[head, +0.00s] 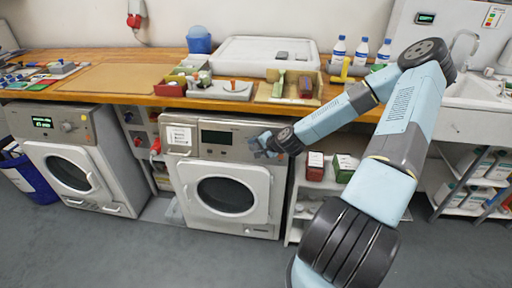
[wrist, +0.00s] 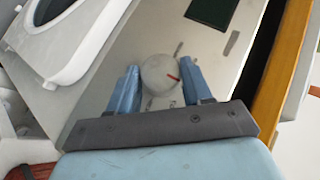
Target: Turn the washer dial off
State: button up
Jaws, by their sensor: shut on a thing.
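The washer (head: 228,190) in the middle of the head view has a round door and a dark display (head: 216,137). Its dial shows in the wrist view as a pale round knob (wrist: 160,74) with a red mark pointing to the right. My gripper (wrist: 161,84) has one blue finger on each side of the dial and is shut on it. In the head view my gripper (head: 265,145) is at the right of the washer's panel and hides the dial. The lettering around the dial is too small to read.
A second washer (head: 72,160) with a lit green display stands at the left. A wooden worktop (head: 120,98) with trays and tools runs above both washers. A shelf (head: 300,205) stands right of the middle washer. Grey floor is clear in front.

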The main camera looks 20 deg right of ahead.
jog(key=shift+s+f, duration=0.15)
jog(key=o, duration=1)
jog(key=shift+o, duration=0.2)
jog(key=v, duration=1.3)
jog(key=shift+s+r, duration=0.15)
jog(key=shift+r, duration=0.1)
jog(key=shift+d, duration=0.15)
